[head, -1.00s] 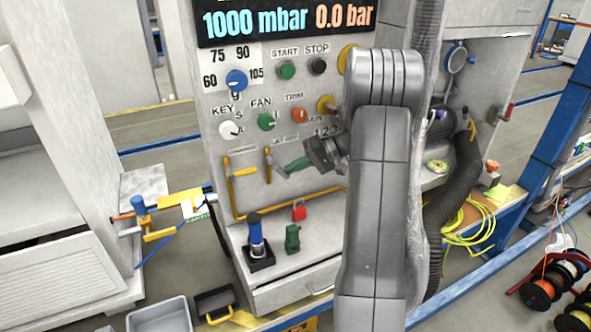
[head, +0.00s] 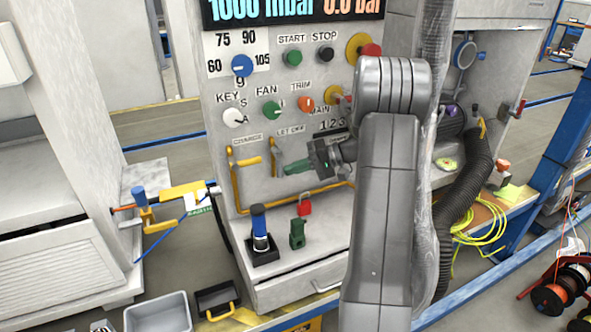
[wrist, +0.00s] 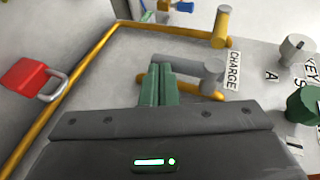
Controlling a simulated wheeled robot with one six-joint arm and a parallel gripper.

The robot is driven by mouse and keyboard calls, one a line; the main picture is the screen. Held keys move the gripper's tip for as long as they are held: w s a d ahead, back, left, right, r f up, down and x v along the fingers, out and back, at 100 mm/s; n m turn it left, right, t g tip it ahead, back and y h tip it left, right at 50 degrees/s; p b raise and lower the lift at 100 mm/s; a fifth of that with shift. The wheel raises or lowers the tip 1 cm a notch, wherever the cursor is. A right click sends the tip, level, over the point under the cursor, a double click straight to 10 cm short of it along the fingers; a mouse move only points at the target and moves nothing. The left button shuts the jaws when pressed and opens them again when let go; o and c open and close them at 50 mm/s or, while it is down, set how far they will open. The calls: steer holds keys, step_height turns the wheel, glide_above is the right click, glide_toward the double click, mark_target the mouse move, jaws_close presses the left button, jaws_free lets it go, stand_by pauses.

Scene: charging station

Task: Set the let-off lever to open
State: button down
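The let-off lever is a grey handle (head: 276,158) pointing down beside its LET OFF label on the panel front. In the wrist view the handle (wrist: 187,65) runs left from its round grey hub. My gripper (head: 286,168) points left in the head view, just right of the lever. Its green fingers (wrist: 157,68) lie side by side with almost no gap, so it looks shut and empty. The fingertips overlap the free end of the handle in the wrist view; I cannot tell whether they touch it. My gripper's body hides part of the panel.
The yellow charge lever (head: 248,160) stands just left, also in the wrist view (wrist: 221,26). A yellow pipe (head: 238,195) runs around both levers. Knobs, including the green fan knob (head: 271,110), sit above. A red padlock (head: 305,207) is below.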

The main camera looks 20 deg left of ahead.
steer(key=shift+d, duration=0.1)
stand_by(0.4)
steer(key=v, duration=1.2)
steer(key=shift+s, duration=0.1)
steer(key=x, duration=1.2)
